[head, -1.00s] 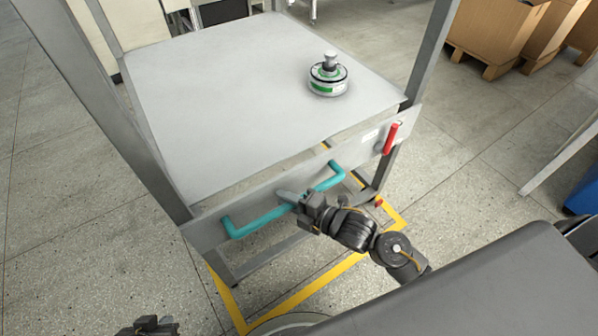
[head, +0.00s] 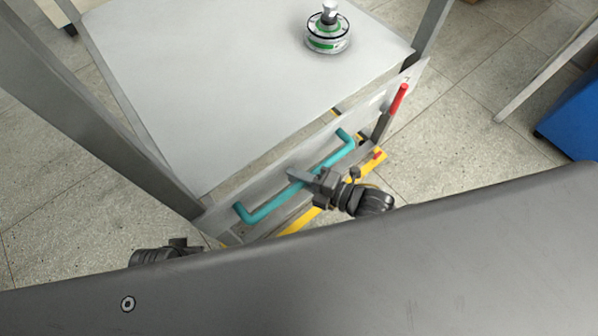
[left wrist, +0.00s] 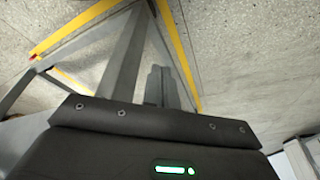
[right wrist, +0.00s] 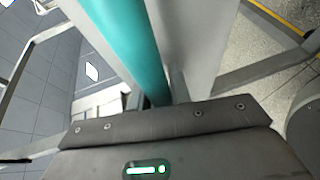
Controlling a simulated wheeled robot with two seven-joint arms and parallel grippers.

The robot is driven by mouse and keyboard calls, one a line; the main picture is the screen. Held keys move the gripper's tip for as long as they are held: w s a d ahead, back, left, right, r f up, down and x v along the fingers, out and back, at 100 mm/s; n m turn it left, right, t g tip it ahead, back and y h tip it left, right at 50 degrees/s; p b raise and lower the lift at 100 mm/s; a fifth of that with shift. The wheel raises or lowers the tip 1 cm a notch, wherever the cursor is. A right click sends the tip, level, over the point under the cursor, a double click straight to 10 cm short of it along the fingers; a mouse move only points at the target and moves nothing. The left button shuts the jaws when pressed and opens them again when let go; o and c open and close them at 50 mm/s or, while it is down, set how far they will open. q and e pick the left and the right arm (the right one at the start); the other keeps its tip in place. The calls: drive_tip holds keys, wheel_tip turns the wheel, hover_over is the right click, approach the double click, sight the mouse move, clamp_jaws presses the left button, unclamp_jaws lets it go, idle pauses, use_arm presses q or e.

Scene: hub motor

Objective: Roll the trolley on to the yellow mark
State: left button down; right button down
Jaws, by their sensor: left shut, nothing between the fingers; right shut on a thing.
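The trolley has a pale grey deck (head: 230,90), grey posts and a teal handle (head: 270,207) along its near side. My right gripper (head: 303,177) is shut on the middle of this handle, which also shows in the right wrist view (right wrist: 135,45). The yellow mark (head: 300,222) is an outline on the floor, partly hidden under the trolley's near side. It also shows in the left wrist view (left wrist: 75,28), with a trolley leg between its lines. My left gripper (left wrist: 160,88) is shut and empty, low by the trolley; in the head view my body partly hides it.
A round motor (head: 327,35) with a green label stands upright on the deck near its far right. A red lever (head: 397,98) sits at the trolley's near right corner. A blue bin (head: 572,120) stands at the right.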

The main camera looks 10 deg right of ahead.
drive_tip(key=shift+s+f, duration=0.2)
drive_tip(key=c, duration=1.6)
unclamp_jaws()
drive_tip(key=shift+d, duration=0.1)
drive_tip(key=shift+o, duration=0.2)
drive_tip(key=shift+s+r, duration=0.1)
drive_tip(key=shift+r, duration=0.05)
use_arm(q)
drive_tip(key=shift+s+d, duration=0.1)
use_arm(e)
drive_tip(key=shift+d, duration=0.1)
use_arm(q)
drive_tip(key=shift+f, duration=0.55)
use_arm(e)
drive_tip(key=v, duration=1)
drive_tip(key=shift+s+d, duration=0.2)
drive_tip(key=shift+d, duration=0.1)
use_arm(q)
drive_tip(key=shift+w+r, duration=0.15)
drive_tip(key=shift+w, duration=0.05)
